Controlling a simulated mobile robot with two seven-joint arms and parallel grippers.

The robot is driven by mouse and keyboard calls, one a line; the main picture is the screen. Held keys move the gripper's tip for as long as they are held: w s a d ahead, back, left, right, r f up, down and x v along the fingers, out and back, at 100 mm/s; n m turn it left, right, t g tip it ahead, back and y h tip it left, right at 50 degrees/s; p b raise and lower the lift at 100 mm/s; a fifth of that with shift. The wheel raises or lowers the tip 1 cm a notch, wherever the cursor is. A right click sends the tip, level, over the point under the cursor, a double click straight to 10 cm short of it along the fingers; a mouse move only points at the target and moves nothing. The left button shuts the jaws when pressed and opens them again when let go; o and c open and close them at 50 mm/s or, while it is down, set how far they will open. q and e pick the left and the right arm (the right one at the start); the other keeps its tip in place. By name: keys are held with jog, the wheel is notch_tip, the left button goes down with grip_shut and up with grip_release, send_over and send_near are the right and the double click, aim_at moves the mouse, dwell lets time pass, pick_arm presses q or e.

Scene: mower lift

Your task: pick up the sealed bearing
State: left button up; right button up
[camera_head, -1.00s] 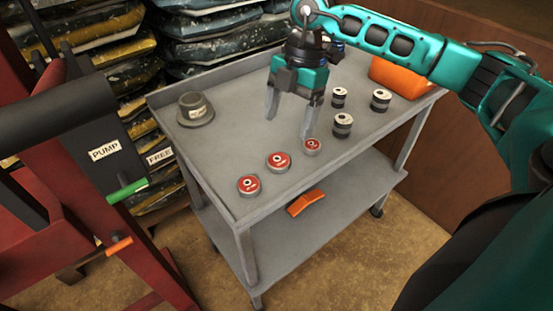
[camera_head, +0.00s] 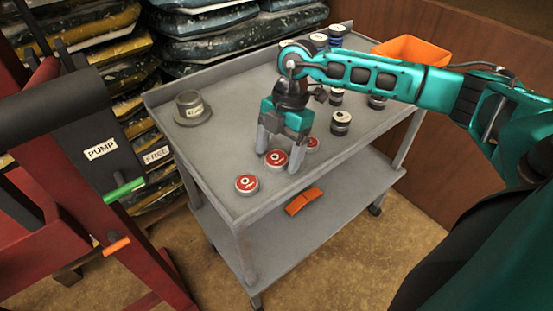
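Three round, red-topped discs with light centres stand in a row along the front of the grey cart; their shape fits bearings, but I cannot read their labels. The left red disc (camera_head: 246,184) is clear of the gripper. The middle red disc (camera_head: 275,160) is just below and between the fingers of my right gripper (camera_head: 278,157). The right red disc (camera_head: 312,144) is partly hidden behind a finger. My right gripper points down, open, with its fingers apart; I cannot tell whether they touch the middle disc. My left gripper is not in view.
Black-and-silver cylinders (camera_head: 341,122) stand right of the gripper, with blue-banded ones (camera_head: 337,31) at the back. A grey flanged part (camera_head: 191,108) is at the cart's left, an orange bin (camera_head: 412,50) at back right. An orange piece (camera_head: 304,201) lies on the lower shelf.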

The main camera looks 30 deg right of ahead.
aim_at(278, 156)
jog(key=c, duration=1.1)
jog(key=shift+r, duration=0.1)
notch_tip(278, 156, up, 20)
jog(key=shift+f+p, duration=0.1)
jog(key=shift+p, duration=0.9)
